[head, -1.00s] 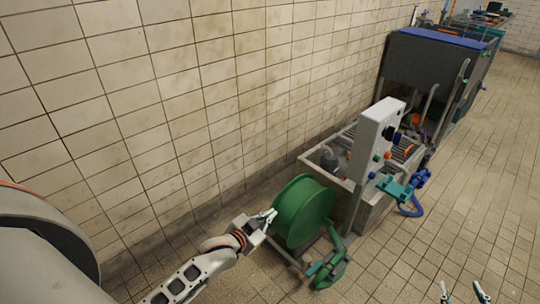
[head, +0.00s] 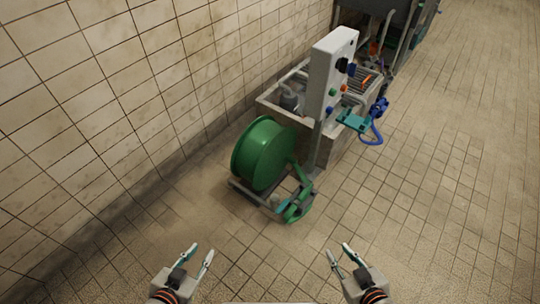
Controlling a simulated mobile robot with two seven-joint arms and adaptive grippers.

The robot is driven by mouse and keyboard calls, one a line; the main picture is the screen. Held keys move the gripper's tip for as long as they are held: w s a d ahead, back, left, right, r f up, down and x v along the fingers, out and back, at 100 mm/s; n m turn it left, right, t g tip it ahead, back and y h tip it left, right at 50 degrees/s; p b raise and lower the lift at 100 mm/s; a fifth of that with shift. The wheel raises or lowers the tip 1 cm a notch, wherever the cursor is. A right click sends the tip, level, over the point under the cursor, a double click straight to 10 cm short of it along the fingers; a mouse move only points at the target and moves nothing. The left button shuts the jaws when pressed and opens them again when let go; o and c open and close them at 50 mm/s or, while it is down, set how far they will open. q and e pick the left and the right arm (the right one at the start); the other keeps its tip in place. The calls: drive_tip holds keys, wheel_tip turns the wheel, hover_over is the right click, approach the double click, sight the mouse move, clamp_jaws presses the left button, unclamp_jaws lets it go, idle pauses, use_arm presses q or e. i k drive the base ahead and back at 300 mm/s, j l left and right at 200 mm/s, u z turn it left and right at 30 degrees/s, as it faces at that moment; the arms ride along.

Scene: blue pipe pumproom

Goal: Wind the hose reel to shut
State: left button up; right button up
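The hose reel is a green drum (head: 262,153) on a low metal frame (head: 255,194) on the tiled floor, in the middle of the head view. A smaller green part (head: 297,205) with a teal piece sits at its front right; whether this is the crank cannot be told. My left gripper (head: 203,252) is open and empty at the bottom, in front of the reel and apart from it. My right gripper (head: 338,254) is open and empty at the bottom, right of the reel and apart from it.
A grey control panel (head: 328,75) with coloured knobs stands right behind the reel, by a metal basin (head: 270,100). A blue hose with a teal fitting (head: 354,121) hangs at its right. The tiled wall (head: 110,90) is on the left. Floor at right (head: 440,200) is clear.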

sight(264, 150)
drive_tip(key=i+l+u, duration=0.15)
drive_tip(key=l, duration=0.15)
drive_tip(key=i+l+u, duration=0.15)
drive_tip(key=l, duration=0.15)
drive_tip(key=l+u, duration=0.15)
drive_tip(key=l, duration=0.15)
drive_tip(key=i+l, duration=0.1)
drive_tip(key=l, duration=0.2)
drive_tip(key=i+l+u, duration=0.15)
drive_tip(key=l, duration=0.2)
drive_tip(key=i+l, duration=0.1)
drive_tip(key=l, duration=0.25)
drive_tip(key=i+l, duration=0.15)
drive_tip(key=l, duration=0.3)
drive_tip(key=i+l, duration=0.1)
drive_tip(key=l, duration=0.3)
drive_tip(key=i+l, duration=0.15)
drive_tip(key=l, duration=0.3)
drive_tip(key=i+l, duration=0.15)
drive_tip(key=l, duration=0.25)
drive_tip(key=l+u, duration=0.1)
drive_tip(key=l, duration=0.4)
